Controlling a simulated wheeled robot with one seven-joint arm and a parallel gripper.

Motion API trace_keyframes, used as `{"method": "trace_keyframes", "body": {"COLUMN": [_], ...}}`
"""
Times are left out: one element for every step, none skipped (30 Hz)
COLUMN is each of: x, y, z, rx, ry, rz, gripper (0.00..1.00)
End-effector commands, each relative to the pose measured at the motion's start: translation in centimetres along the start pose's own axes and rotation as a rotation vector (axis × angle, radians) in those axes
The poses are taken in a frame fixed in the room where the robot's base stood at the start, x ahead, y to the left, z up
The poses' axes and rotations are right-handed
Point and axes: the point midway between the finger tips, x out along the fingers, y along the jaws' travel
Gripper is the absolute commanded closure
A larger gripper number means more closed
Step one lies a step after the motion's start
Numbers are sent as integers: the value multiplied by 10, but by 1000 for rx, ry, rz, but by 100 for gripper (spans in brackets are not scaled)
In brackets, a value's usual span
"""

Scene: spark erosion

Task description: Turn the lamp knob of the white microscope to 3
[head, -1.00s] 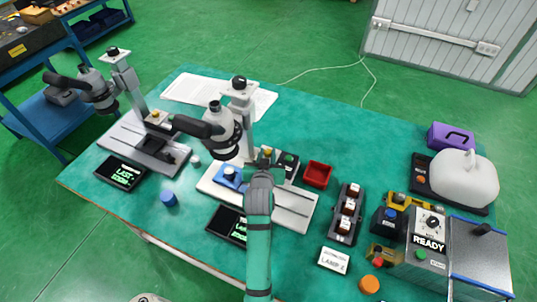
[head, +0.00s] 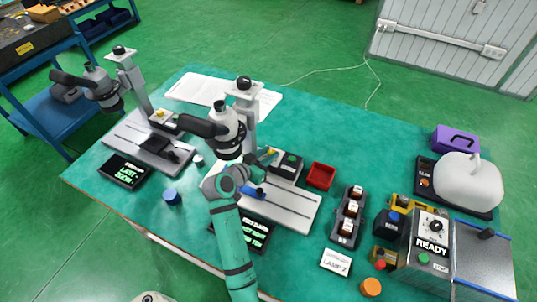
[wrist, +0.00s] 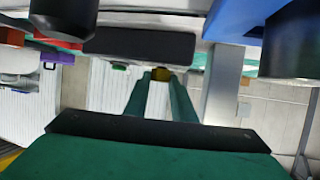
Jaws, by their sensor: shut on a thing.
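The white microscope (head: 228,128) stands in the middle of the green table, its pale base (head: 290,207) reaching right. A dark box with a green mark (head: 288,165) sits beside its column. My gripper (head: 265,157) reaches to the left side of this box, behind the stage. In the head view the knob is mostly hidden by my fingers. Its setting and any scale marks cannot be read.
A second microscope (head: 103,85) with a dark stage stands at the left. A red tray (head: 320,176), a bottle rack (head: 347,215) and a machine reading READY (head: 430,245) are to the right. A lit display (head: 257,235) lies in front of the base.

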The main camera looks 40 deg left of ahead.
Motion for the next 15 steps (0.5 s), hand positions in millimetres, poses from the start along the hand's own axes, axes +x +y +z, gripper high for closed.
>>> {"method": "trace_keyframes", "body": {"x": [1,1,1,1,1,1,1,1,1,1,1,1,1,1,1], "y": [0,0,0,0,0,0,0,0,0,0,0,0,0,0,0], "z": [2,2,2,2,2,2,2,2,2,2,3,3,3,3,3], "rx": [1,2,2,3,3,3,3,2,2,2,2,2,2,2,2], "ry": [-4,-4,-4,-5,-5,-5,-5,-5,-6,-6,-6,-6,-6,-6,-6], "rz": [4,6,8,8,9,9,9,9,9,9,9,9,9,9,9], "gripper": [99,99,99,99,99,99,99,99,99,99,99,99,99,70,60]}}
